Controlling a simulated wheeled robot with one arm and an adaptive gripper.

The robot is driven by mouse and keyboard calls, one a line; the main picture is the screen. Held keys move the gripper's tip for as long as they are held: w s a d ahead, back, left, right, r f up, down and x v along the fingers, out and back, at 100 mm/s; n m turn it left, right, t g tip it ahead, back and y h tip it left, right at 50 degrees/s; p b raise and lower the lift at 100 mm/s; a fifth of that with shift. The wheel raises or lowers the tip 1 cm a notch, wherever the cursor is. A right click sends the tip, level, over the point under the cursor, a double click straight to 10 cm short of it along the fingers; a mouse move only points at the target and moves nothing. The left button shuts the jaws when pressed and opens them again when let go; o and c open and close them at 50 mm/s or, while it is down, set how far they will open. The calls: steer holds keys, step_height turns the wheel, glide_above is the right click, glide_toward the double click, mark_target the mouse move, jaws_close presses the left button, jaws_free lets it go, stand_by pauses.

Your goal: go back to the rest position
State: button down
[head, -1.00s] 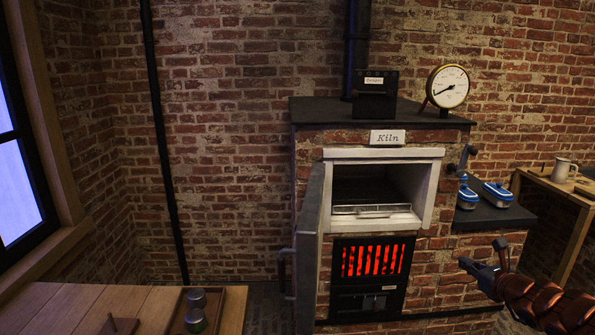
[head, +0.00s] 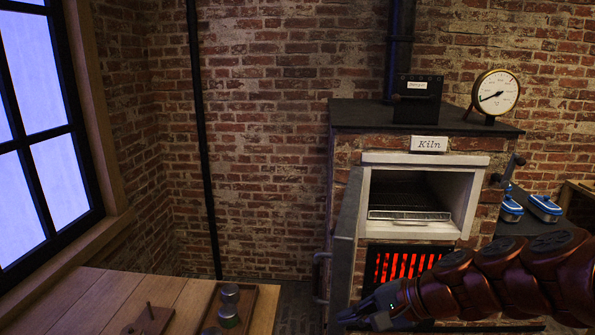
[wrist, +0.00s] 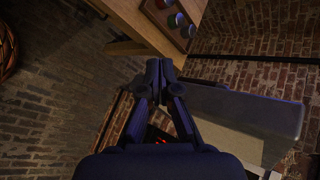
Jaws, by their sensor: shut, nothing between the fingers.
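My gripper (head: 366,312) is in the lower part of the head view, in front of the kiln's lower front, with my arm reaching in from the right. It also shows in the wrist view (wrist: 160,66), where its fingers are together with nothing between them. The brick kiln (head: 345,150) has its door (head: 345,235) swung open to the left. Its chamber (head: 415,188) holds a wire rack and no jar shows in it. Red glow shows behind the grate (head: 400,264) below; my arm hides part of the kiln's lower front.
A wooden table (head: 80,297) with a tray (head: 266,305) of jars (head: 229,293) stands at lower left. A gauge (head: 495,92) and a black box (head: 417,98) sit on the kiln. Two blue-and-white dishes (head: 545,208) rest on the right ledge. A window (head: 45,150) is at left.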

steer(key=s+a+f+n+g+h, duration=0.2)
steer(key=s+f+n+g, duration=0.15)
steer(key=s, duration=0.55)
steer(key=s+d+f+n+g+h, duration=0.1)
steer(key=s+d+n+h, duration=0.2)
steer(key=s+d, duration=0.2)
steer(key=s+d+f+n+g+h, duration=0.1)
steer(key=s+d+n+h, duration=0.2)
steer(key=s, duration=0.7)
steer(key=shift+s+d+f+g+h+p, duration=0.3)
steer(key=shift+d+h, duration=0.3)
steer(key=shift+d, duration=0.65)
